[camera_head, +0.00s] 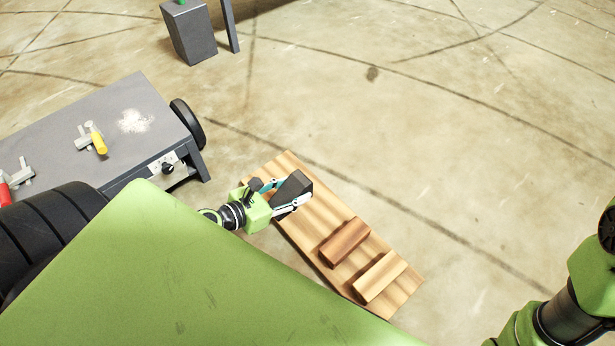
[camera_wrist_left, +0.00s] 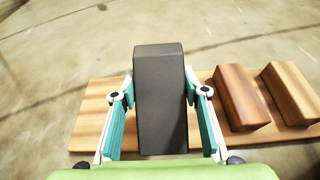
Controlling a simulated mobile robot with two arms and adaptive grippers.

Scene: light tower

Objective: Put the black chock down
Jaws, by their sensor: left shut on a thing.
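The black chock (camera_head: 292,188) is a dark block held between the fingers of my left gripper (camera_head: 282,198), over the far part of a wooden board (camera_head: 268,170). In the left wrist view the chock (camera_wrist_left: 160,100) stands between the two teal finger pads of the gripper (camera_wrist_left: 162,115), with the board (camera_wrist_left: 90,110) beneath it. I cannot tell whether the chock touches the board. My right gripper is not in view; only part of my right arm shows at the lower right of the head view.
A reddish-brown block (camera_head: 344,242) and a lighter wooden block (camera_head: 380,277) lie on the board's near part. A grey wheeled trailer (camera_head: 110,110) with yellow and red handles stands at left. A grey box (camera_head: 190,32) stands at the back. The concrete floor to the right is clear.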

